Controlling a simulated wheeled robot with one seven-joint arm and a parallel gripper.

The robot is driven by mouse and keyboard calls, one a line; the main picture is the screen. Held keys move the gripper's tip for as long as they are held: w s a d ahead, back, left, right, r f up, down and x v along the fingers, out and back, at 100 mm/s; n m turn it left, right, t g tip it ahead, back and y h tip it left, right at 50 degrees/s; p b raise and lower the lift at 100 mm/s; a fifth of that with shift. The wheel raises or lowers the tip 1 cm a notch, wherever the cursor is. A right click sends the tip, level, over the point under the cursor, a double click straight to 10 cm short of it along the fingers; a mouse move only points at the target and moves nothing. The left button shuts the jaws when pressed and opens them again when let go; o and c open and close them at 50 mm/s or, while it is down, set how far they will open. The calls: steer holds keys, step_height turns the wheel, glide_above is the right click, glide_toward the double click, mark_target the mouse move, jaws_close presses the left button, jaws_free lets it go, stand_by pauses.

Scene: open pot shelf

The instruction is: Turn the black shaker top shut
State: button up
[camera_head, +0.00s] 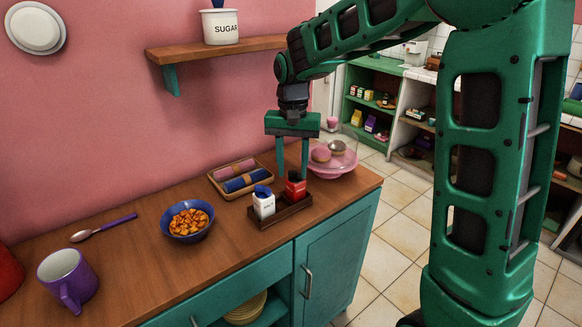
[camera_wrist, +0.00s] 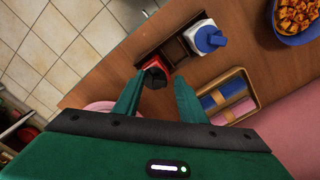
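The red shaker (camera_head: 296,189) with the black top (camera_head: 293,177) stands upright at the right end of a small dark wooden tray (camera_head: 283,216) on the counter. In the wrist view the black top (camera_wrist: 154,78) shows between my fingers, with some red of the shaker (camera_wrist: 158,65) beside it. My gripper (camera_head: 292,175) points down over the red shaker, fingers apart on either side of the top. In the wrist view my gripper (camera_wrist: 158,82) is open, with a gap visible on the right. Whether the top is turned open is too small to tell.
A white salt shaker (camera_head: 264,205) with a blue top stands beside it in the tray. A pink stand (camera_head: 335,163) with a clear cover is close behind on the right. A basket of rolled cloths (camera_head: 220,180) and a blue bowl (camera_head: 188,234) are to the left. A wall shelf is above.

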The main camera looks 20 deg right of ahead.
mark_target(292, 172)
step_height(292, 172, up, 11)
steer(key=shift+f, duration=0.15)
stand_by(0.4)
steer(key=s+d+f, duration=0.4)
steer(key=s+d, duration=0.2)
steer(key=s, duration=0.4)
steer(key=s+d+f, duration=0.4)
steer(key=s+d, duration=0.2)
steer(key=s, duration=0.5)
steer(key=s+d+f, duration=0.4)
steer(key=s+d, duration=0.1)
steer(key=s, duration=0.6)
steer(key=shift+s+d+m, duration=0.2)
steer(key=shift+d+m, duration=0.2)
